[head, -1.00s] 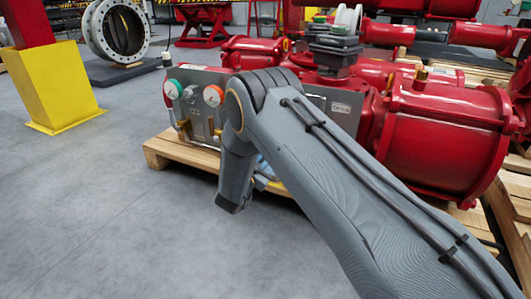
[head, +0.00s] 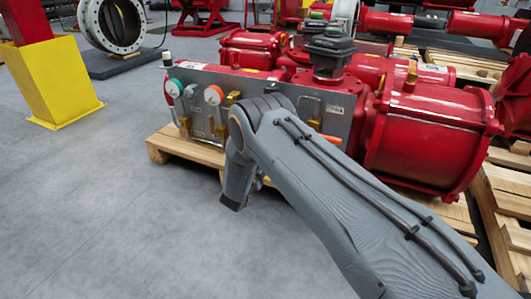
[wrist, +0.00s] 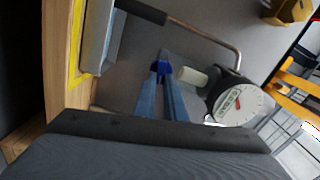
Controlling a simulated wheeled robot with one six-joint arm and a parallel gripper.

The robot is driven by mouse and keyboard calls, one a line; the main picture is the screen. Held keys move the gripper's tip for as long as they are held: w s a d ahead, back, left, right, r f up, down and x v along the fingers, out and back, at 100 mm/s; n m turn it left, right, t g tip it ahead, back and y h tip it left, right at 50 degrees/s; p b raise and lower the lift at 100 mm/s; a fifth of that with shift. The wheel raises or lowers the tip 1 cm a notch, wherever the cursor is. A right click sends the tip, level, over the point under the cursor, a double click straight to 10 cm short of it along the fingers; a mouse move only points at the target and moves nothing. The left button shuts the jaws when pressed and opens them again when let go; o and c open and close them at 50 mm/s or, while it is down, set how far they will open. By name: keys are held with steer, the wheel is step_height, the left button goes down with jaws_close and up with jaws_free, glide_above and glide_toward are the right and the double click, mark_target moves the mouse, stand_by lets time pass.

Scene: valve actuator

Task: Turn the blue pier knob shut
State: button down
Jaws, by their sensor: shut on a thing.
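In the wrist view, the two slim grey-blue fingers of my gripper (wrist: 161,85) come together at a small dark-blue knob (wrist: 162,67). They are shut on it, and the fingertips cover part of it. The knob sits in front of the grey panel, beside a pale cylindrical fitting (wrist: 192,77). In the head view, my arm hides the knob and the fingertips. The grey control panel (head: 198,103) of the red actuator shows behind my arm.
A round white gauge (wrist: 238,103) stands close right of my fingers. Gauges and brass fittings line the panel. A wooden pallet (head: 170,146) lies underneath. The floor to the left is clear, up to a yellow post base (head: 55,88).

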steer(key=shift+f+m+p, duration=0.15)
steer(key=shift+m+p, duration=0.4)
steer(key=shift+m, duration=0.65)
steer(key=c, duration=1.8)
jaws_free()
steer(key=shift+d, duration=0.1)
steer(key=p+v, duration=0.3)
steer(key=v, duration=0.5)
